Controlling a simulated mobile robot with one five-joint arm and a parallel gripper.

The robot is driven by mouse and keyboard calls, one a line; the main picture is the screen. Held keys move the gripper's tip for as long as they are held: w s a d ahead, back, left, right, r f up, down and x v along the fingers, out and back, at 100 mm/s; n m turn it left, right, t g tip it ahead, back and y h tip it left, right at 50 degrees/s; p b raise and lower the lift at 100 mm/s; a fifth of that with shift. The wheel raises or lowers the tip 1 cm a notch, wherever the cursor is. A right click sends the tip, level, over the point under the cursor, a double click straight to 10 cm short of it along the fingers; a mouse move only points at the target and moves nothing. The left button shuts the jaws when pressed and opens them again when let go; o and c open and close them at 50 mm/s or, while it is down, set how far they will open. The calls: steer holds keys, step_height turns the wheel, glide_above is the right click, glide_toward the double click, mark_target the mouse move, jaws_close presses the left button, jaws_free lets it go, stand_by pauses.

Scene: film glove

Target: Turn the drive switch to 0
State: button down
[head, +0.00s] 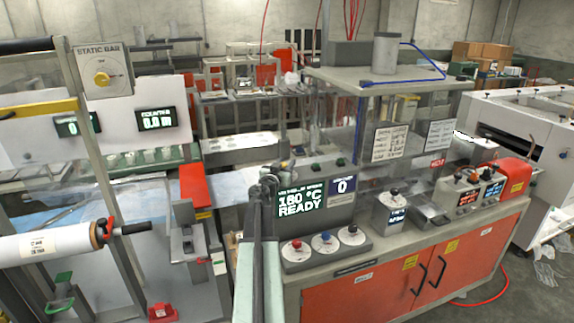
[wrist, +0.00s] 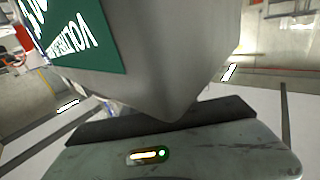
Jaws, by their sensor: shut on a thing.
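My gripper (head: 268,182) is in front of the left edge of the grey display housing (head: 325,218), with my arm rising to it from the bottom of the head view. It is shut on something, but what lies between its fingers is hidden. In the wrist view the same housing (wrist: 180,72) and its green screen appear tilted and very close. I cannot tell which control is the drive switch.
The counter has orange cabinet doors (head: 372,296) with black handles. More knobs (head: 394,191) and small displays stand to the right. A film roll (head: 50,243) sticks in from the left edge.

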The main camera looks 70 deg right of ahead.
steer(key=n+t, duration=0.1)
steer(key=t, duration=0.1)
steer(key=n+t+y, duration=0.1)
steer(key=n+t, duration=0.1)
steer(key=w+n+t, duration=0.1)
steer(key=t, duration=0.2)
steer(key=shift+a+n, duration=0.1)
steer(key=shift+n, duration=0.2)
steer(key=n+t+y, duration=0.2)
steer(key=t, duration=0.1)
steer(key=w+n+t+y, duration=0.1)
steer(key=n+t+y, duration=0.1)
steer(key=t, duration=0.1)
steer(key=shift+a, duration=0.2)
steer(key=n+t+y, duration=0.1)
steer(key=y, duration=0.1)
steer(key=n+t+y, duration=0.1)
steer(key=n, duration=0.1)
steer(key=n+t+y, duration=0.1)
steer(key=y, duration=0.1)
steer(key=shift+w+a+n+t+y, duration=0.3)
steer(key=shift+w+a+n+t, duration=0.05)
steer(key=shift+a+n+t, duration=0.05)
steer(key=shift+w+a+n+t+y, duration=0.1)
steer(key=shift+a+n+t+y, duration=0.2)
steer(key=shift+n+y, duration=0.45)
steer(key=shift+w+a+n+t+y, duration=0.15)
steer(key=shift+n+t+y, duration=0.25)
steer(key=shift+y, duration=0.65)
steer(key=shift+a, duration=0.1)
